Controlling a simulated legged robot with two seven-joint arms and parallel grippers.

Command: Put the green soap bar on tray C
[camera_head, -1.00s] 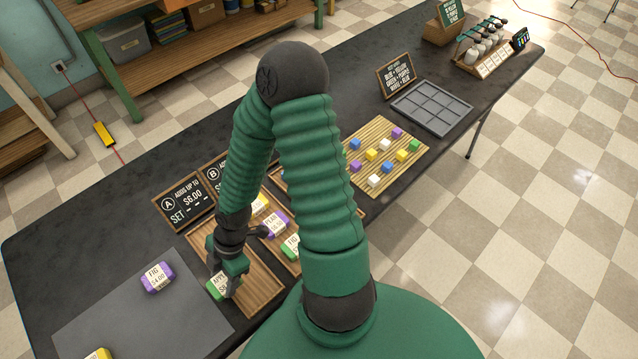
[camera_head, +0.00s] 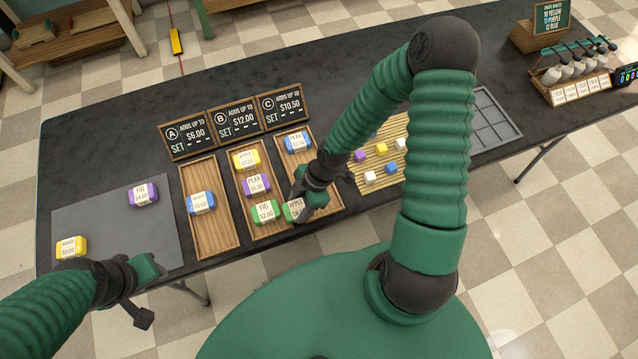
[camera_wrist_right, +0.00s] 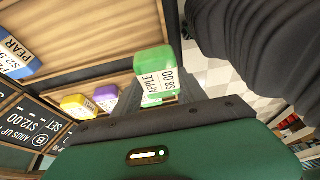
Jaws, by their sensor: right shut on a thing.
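The green soap bar (camera_head: 293,209), labelled apple, is in my right gripper (camera_head: 303,203), which is shut on it. It is at the near end of tray C (camera_head: 322,203), by the edge next to tray B. Whether it touches the tray floor I cannot tell. In the right wrist view the green bar (camera_wrist_right: 154,62) shows at the fingertips. A blue pear bar (camera_head: 298,142) lies at tray C's far end. My left gripper (camera_head: 142,292) hangs by the table's near left edge; its jaw opening is unclear.
Tray B (camera_head: 240,190) holds yellow, purple and another green bar (camera_head: 265,211). Tray A (camera_head: 205,238) holds a blue bar (camera_head: 201,203). Purple (camera_head: 143,195) and yellow (camera_head: 71,247) bars lie on the grey mat (camera_head: 110,235). A slatted mat with cubes (camera_head: 395,150) is right of tray C.

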